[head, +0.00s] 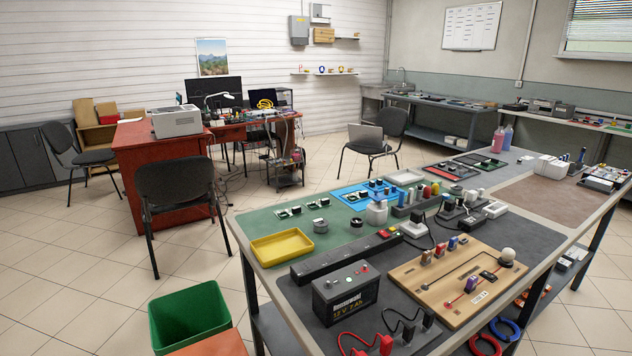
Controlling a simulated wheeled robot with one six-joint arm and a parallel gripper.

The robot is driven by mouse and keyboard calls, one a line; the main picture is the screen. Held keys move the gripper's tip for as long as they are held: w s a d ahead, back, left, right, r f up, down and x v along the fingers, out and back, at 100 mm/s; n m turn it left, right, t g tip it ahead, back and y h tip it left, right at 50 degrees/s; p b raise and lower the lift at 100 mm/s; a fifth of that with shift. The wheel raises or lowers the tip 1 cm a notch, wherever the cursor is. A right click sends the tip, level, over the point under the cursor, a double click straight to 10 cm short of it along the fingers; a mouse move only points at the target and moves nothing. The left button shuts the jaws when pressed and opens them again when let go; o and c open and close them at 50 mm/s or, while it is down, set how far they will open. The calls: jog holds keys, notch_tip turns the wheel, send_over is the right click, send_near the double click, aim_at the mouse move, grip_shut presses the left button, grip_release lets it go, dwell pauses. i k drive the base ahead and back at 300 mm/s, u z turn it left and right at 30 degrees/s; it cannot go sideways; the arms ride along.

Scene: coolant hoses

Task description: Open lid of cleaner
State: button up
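No cleaner with a lid can be made out for certain in the head view. Two bottles stand at the far edge of the large workbench, a pink one (497,141) and a greyish-purple one (507,137); I cannot tell what they hold. A small whitish container (377,212) stands mid-bench, and its lid cannot be made out. My gripper is not in view.
The workbench (238,232) fills the right foreground. It bears a yellow tray (282,247), a black battery (345,292), a power strip (345,256) and a wooden circuit board (440,305). A green bin (187,318) stands left of it.

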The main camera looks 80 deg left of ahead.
aim_at(377, 196)
jog(key=u, duration=0.75)
jog(key=i, duration=2.5)
jog(key=u, duration=2.55)
